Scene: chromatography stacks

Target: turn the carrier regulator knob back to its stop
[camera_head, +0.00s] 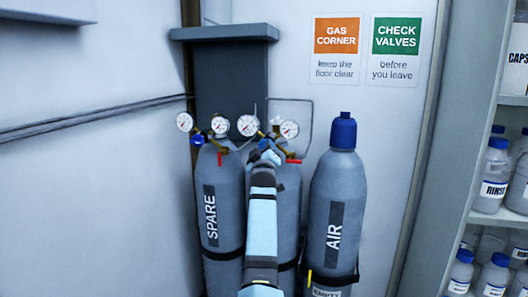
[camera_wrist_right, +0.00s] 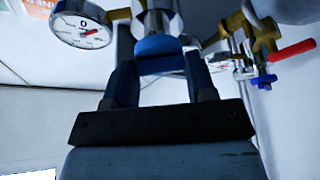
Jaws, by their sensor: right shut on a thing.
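The carrier regulator knob (camera_wrist_right: 158,46) is a blue cap below a silver body in the right wrist view. My right gripper (camera_wrist_right: 160,58) has one finger on each side of it and is shut on it. In the head view my right gripper (camera_head: 267,148) reaches up to the regulator on the middle cylinder (camera_head: 290,190) and hides the knob there. A white round gauge (camera_wrist_right: 83,30) shows beside the knob in the wrist view. My left gripper is in neither view.
A SPARE cylinder (camera_head: 219,180) stands left of the middle one and an AIR cylinder (camera_head: 337,190) with a blue cap stands right. A red lever (camera_wrist_right: 292,52) and a blue handle (camera_wrist_right: 264,79) show right of my gripper. Shelves with bottles (camera_head: 492,175) are at far right.

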